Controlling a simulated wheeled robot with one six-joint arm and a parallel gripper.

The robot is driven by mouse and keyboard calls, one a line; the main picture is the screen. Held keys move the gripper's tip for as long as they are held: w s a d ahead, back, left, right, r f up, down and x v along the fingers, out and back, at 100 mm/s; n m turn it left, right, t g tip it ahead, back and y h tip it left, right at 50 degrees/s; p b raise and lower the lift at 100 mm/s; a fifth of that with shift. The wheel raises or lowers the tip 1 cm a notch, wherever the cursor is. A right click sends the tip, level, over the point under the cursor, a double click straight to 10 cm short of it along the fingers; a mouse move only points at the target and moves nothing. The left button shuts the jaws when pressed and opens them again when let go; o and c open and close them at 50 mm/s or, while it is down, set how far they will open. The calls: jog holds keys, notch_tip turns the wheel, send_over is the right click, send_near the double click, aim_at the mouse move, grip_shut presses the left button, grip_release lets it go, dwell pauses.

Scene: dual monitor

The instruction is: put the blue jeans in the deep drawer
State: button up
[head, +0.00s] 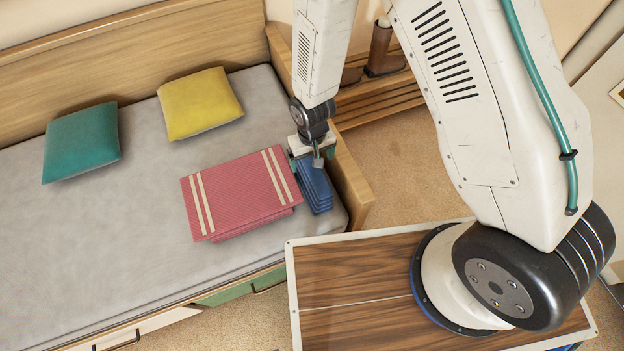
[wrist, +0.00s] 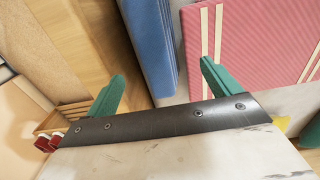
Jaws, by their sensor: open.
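The folded blue jeans (head: 317,190) lie on the bed's grey mattress, between a folded red striped cloth and the bed's wooden end. They also show in the wrist view (wrist: 150,45), ahead of and between my fingers. My gripper (head: 306,150) is at the far end of the jeans in the head view. In the wrist view my gripper (wrist: 160,90) is open, with one green finger on each side of the jeans' line. I cannot tell whether the fingers touch them. Drawer fronts, one green (head: 225,292), show under the bed's front edge; which one is the deep drawer I cannot tell.
The red striped cloth (head: 240,193) lies close beside the jeans. The bed's wooden end (head: 350,182) stands on their other side. A yellow pillow (head: 199,103) and a teal pillow (head: 82,143) lie farther back. A wooden slatted rack (head: 375,100) stands behind the bed's end.

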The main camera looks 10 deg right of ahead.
aim_at(312, 171)
jog(key=f, duration=0.8)
jog(key=shift+w, duration=0.2)
jog(key=shift+r, duration=0.1)
grip_shut()
jog(key=shift+r, duration=0.1)
